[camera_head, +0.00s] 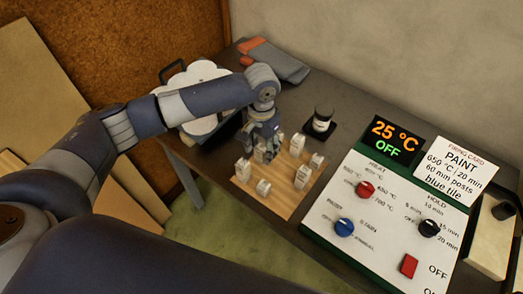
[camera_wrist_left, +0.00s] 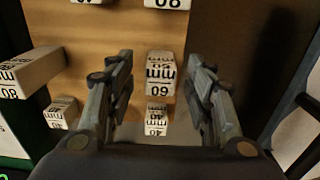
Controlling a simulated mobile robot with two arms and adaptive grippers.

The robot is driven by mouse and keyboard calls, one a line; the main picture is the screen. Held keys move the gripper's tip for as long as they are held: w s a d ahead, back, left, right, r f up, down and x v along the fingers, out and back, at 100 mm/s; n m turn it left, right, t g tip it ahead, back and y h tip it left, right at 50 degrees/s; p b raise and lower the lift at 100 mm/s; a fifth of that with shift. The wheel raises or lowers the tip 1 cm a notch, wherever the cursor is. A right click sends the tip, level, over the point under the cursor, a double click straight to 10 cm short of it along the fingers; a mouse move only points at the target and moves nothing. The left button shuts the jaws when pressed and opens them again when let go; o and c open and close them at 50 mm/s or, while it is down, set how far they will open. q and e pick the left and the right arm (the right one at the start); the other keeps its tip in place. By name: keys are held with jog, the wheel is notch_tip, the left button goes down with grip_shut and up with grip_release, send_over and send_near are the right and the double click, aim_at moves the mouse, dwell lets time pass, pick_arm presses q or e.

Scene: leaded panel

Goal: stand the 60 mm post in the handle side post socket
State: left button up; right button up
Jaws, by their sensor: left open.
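My left gripper (camera_head: 262,142) points down over the wooden board (camera_head: 279,204) of white posts. In the left wrist view its two fingers (camera_wrist_left: 160,100) are apart. A white post marked 60 mm (camera_wrist_left: 160,72) shows in the gap between them, and I see no finger touching it. A shorter post marked 40 (camera_wrist_left: 156,119) stands in front of it in that view. A white scalloped piece (camera_head: 200,72) lies behind my arm, beside a black handle (camera_head: 172,67). I cannot make out a post socket there. My right gripper is not in view.
Several other posts stand on the board, including one marked 80 (camera_wrist_left: 28,72). A dark-lidded jar (camera_head: 323,117) stands behind the board. The control panel (camera_head: 385,225) with knobs is to the right. A grey cloth or glove (camera_head: 275,62) lies at the back.

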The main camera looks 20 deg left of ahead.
pick_arm(q)
notch_tip(320, 180, down, 2)
jog(key=shift+f, duration=0.1)
grip_shut()
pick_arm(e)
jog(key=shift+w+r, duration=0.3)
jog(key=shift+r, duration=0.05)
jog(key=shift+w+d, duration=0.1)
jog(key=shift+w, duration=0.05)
